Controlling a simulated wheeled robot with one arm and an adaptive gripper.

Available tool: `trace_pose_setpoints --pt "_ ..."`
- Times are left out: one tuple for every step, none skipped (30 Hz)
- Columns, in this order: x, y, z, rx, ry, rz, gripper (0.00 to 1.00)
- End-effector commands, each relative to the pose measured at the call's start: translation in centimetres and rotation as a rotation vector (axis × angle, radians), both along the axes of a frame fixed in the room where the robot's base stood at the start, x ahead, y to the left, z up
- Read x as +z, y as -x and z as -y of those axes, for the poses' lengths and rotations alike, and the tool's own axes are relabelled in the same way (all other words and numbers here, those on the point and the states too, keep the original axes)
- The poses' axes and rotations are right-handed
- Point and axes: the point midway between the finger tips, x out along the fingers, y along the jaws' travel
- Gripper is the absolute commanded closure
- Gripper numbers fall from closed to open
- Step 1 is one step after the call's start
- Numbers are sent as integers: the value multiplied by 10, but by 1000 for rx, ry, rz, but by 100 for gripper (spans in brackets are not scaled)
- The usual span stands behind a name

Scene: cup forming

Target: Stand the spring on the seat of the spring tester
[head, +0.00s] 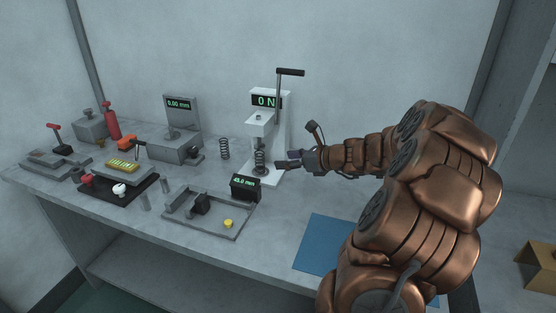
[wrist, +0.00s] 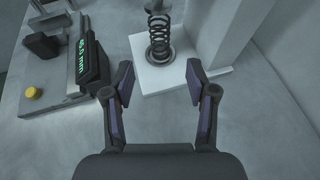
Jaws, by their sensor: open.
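The spring tester (head: 270,119) is a white stand with a lever on top and a display reading 0 N. A dark coil spring (head: 260,160) stands upright on the tester's seat, under its press head. In the wrist view the spring (wrist: 159,38) stands on a dark round seat (wrist: 160,57) on the white base (wrist: 137,78). My gripper (head: 284,160) is at the right of the spring in the head view. In the wrist view my gripper (wrist: 159,82) is open and empty, its fingers apart and short of the spring.
Another spring (head: 224,149) stands on the bench left of the tester. A gauge reading 45.0 mm (head: 245,188) stands at a grey tray (head: 206,225) with a yellow knob (head: 228,223). A blue mat (head: 329,243) lies at the front right.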

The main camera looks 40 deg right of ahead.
Motion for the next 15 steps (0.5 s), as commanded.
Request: trace_pose_setpoints --pt "2 4 1 -1 0 0 43" --pt "2 5 2 -1 1 0 43" --pt "3 7 2 0 0 0 43" --pt "3 7 2 0 1 0 43" --pt "3 8 2 0 1 0 43" --pt "3 8 2 1 1 0 43" --pt "3 8 2 1 1 0 43" --pt "4 8 2 1 1 0 43" --pt "4 8 2 2 1 0 43" --pt "4 8 0 6 3 0 43" --pt "4 7 -2 13 7 0 43" --pt "4 6 -9 31 18 -2 43" --pt "5 5 -16 51 30 -4 43" --pt "6 3 -26 80 47 -6 43" --pt "7 1 -42 127 76 -8 43"
